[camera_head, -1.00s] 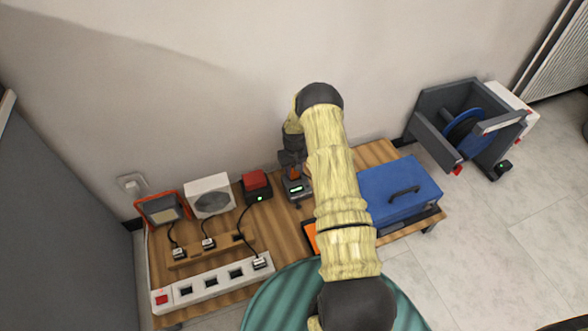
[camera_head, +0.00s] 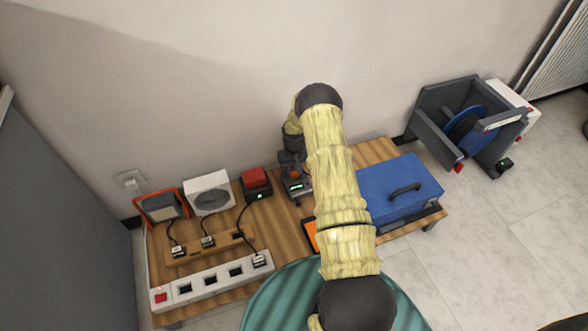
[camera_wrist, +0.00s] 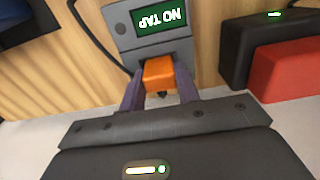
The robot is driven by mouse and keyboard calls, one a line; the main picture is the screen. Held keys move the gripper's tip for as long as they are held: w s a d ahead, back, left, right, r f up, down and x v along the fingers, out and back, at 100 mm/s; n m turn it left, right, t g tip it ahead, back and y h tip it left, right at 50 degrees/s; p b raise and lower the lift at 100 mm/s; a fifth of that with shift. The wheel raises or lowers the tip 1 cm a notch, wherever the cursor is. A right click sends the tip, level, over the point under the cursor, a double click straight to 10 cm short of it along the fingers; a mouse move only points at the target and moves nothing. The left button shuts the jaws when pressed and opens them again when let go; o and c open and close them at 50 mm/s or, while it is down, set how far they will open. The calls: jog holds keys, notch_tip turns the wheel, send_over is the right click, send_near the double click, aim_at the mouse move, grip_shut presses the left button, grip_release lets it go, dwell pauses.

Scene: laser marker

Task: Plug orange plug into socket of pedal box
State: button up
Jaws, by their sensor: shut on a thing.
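My gripper (camera_wrist: 160,95) is shut on the orange plug (camera_wrist: 158,73). In the wrist view the plug is right at the edge of a grey box (camera_wrist: 148,55) with a green "NO TAP" display, which reads upside down. I cannot tell whether it is seated in an opening there. In the head view the gripper (camera_head: 292,168) is partly hidden by my arm, above the same grey box (camera_head: 297,188). A black box with a red top (camera_head: 257,180), which looks like a foot pedal, stands just left of it. It also shows at the right of the wrist view (camera_wrist: 285,75).
A white power strip (camera_head: 210,283) and a wooden holder (camera_head: 190,256) with black plugs lie at the table's left front. A work lamp (camera_head: 160,207) and white fan box (camera_head: 208,194) stand behind. A blue toolbox (camera_head: 402,188) is at right. A cable reel (camera_head: 465,130) stands on the floor.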

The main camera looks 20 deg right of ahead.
jog(key=shift+f, duration=0.1)
jog(key=o, duration=1.1)
notch_tip(320, 180, up, 17)
jog(key=p, duration=0.7)
jog(key=shift+r, duration=0.2)
notch_tip(320, 180, up, 6)
jog(key=p, duration=0.5)
